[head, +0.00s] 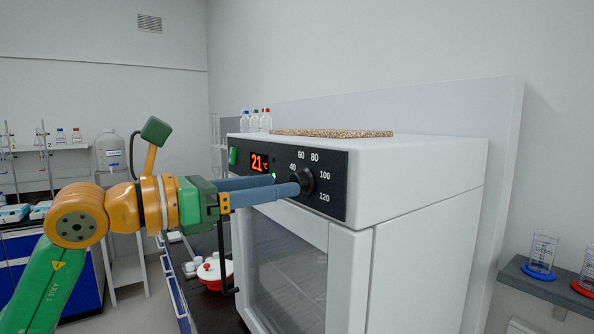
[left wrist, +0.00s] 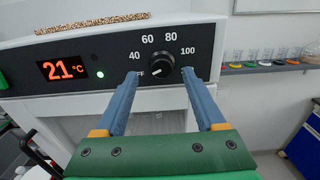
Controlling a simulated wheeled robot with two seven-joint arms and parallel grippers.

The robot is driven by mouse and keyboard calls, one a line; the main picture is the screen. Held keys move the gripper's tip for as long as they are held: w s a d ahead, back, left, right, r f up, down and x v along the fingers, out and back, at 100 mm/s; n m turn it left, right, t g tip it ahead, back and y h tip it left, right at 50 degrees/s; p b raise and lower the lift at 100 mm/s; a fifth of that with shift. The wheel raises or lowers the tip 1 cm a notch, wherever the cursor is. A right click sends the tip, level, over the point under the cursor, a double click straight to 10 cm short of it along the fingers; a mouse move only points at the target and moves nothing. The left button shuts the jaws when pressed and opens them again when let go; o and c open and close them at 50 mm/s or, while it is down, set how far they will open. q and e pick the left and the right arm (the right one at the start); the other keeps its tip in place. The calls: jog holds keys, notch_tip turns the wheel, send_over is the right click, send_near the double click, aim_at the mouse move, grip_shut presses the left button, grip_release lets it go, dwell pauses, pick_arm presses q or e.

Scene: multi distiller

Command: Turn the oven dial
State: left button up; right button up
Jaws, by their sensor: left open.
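The oven dial (head: 304,181) is a round black knob on the black front panel of the white oven (head: 420,180). In the left wrist view the dial (left wrist: 158,70) has a light pointer mark aimed to the lower left, near a partly hidden label. My left gripper (head: 286,184) is open and level with the dial, its two blue fingers reaching toward the panel. In the left wrist view the left gripper (left wrist: 160,75) has one finger on each side of the dial, with a gap on both sides. My right gripper is out of view.
The red display (head: 259,163) reads 21 °C beside a small green light. A speckled board (head: 332,133) lies on the oven top. A red and white pot (head: 214,270) stands below the arm. A shelf with beakers (head: 541,255) is at the right.

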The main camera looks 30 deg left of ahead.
aim_at(301, 182)
pick_arm(q)
jog(key=shift+w+d+r+p, duration=0.15)
jog(key=shift+w+d+p, duration=0.1)
jog(key=shift+w, duration=0.2)
jog(key=shift+w+d+r+p, duration=0.1)
jog(key=shift+w+d+p, duration=0.15)
jog(key=shift+w, duration=0.15)
jog(key=shift+w+d+f, duration=0.2)
jog(key=shift+w, duration=0.25)
jog(key=shift+w+d+f, duration=0.15)
jog(key=shift+w, duration=0.3)
jog(key=shift+s+a, duration=0.15)
jog(key=shift+s, duration=0.1)
jog(key=c, duration=0.6)
jog(key=shift+r, duration=0.1)
grip_shut()
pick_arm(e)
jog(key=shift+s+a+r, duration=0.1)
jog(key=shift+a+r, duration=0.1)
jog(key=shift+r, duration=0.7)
